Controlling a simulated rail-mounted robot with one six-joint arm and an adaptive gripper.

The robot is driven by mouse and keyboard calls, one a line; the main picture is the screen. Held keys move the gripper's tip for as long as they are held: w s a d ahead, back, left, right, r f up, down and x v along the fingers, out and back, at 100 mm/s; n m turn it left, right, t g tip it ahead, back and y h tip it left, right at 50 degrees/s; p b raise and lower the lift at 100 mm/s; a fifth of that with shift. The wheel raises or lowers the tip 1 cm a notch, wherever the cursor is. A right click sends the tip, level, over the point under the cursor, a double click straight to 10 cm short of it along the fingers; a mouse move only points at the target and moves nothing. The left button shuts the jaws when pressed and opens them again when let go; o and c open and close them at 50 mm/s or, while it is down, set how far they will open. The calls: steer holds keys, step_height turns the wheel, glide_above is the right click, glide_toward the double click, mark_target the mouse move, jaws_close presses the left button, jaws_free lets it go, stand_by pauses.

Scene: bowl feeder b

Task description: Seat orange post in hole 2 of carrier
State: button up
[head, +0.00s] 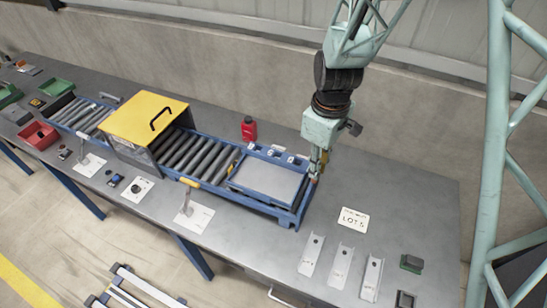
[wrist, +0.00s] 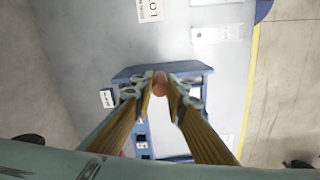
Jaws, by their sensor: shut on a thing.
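My gripper (head: 316,170) is above the right end of the blue conveyor frame. In the wrist view my gripper (wrist: 160,90) has its two yellow-brown fingers closed on the orange post (wrist: 159,80), whose rounded end shows between the tips. In the head view the post is too small to make out clearly. A flat grey plate in a blue frame (head: 268,179), which may be the carrier, lies at the conveyor's right end. The blue end (wrist: 135,73) shows behind the fingertips in the wrist view. I cannot make out numbered holes, nor whether the post touches anything.
A yellow hood (head: 145,117) covers part of the rollers (head: 193,153). A red bottle (head: 248,129) stands behind the conveyor. A LOT card (head: 354,220) and several pale strips lie on the bench at right.

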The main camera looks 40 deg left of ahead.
steer(key=shift+s+a+r+n, duration=0.25)
steer(key=shift+s+a+n, duration=0.05)
steer(key=shift+s+a, duration=0.45)
steer(key=shift+w+a, duration=0.1)
steer(key=shift+a, duration=0.05)
steer(key=w+a+f+p, duration=0.1)
steer(key=w+a+p, duration=0.2)
steer(key=a, duration=1.2)
steer(key=shift+w+a+f, duration=0.15)
steer(key=shift+w+f, duration=0.1)
steer(key=shift+w, duration=0.4)
steer(key=shift+f+p, duration=0.45)
steer(key=shift+f, duration=1.3)
steer(key=shift+f, duration=0.15)
